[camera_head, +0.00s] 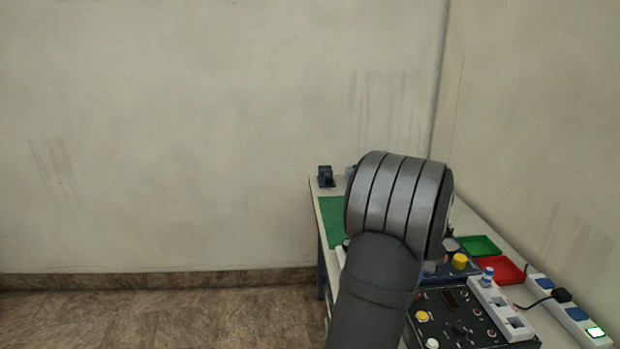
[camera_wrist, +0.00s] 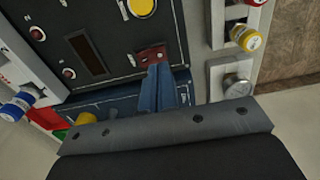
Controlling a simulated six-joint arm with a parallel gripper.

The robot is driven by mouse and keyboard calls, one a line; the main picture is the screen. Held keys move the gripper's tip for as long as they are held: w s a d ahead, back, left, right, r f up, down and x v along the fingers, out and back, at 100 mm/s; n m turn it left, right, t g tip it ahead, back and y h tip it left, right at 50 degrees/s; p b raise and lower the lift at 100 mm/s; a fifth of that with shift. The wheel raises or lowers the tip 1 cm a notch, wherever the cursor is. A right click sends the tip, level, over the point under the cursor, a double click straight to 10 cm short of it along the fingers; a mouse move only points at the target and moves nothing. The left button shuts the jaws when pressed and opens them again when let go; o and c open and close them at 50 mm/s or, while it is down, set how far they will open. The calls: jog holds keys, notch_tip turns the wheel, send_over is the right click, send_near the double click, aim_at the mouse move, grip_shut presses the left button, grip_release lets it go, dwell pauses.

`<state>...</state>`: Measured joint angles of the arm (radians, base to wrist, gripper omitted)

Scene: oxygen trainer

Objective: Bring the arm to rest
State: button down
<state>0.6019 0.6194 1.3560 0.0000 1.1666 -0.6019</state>
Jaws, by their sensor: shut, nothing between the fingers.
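My gripper (camera_wrist: 163,72) shows in the wrist view as two blue fingers closed together with nothing between them. Its tips appear just in front of a small red plate at the edge of a dark control panel (camera_wrist: 110,35); I cannot tell whether they touch it. In the head view my grey arm stands over the table and hides the gripper. The same dark panel shows there beside the arm (camera_head: 465,322), with yellow and white knobs.
The table carries a green tray (camera_head: 479,245), a red tray (camera_head: 503,269), a white power strip (camera_head: 563,308) and a green mat (camera_head: 331,217). A small dark device (camera_head: 325,176) stands at the far left corner. The floor left of the table is clear. Walls stand behind and right.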

jog(key=shift+f, duration=1.6)
jog(key=shift+r, duration=0.1)
jog(key=s+d+r+t+h, duration=0.1)
jog(key=s+d+r+h, duration=0.1)
jog(key=r, duration=0.7)
jog(key=s+d+r+t+h, duration=0.1)
jog(key=s+d+r+h, duration=0.1)
jog(key=r, duration=0.7)
jog(key=shift+s+d+r, duration=0.3)
jog(key=shift+s+d, duration=0.45)
jog(key=shift+d, duration=0.65)
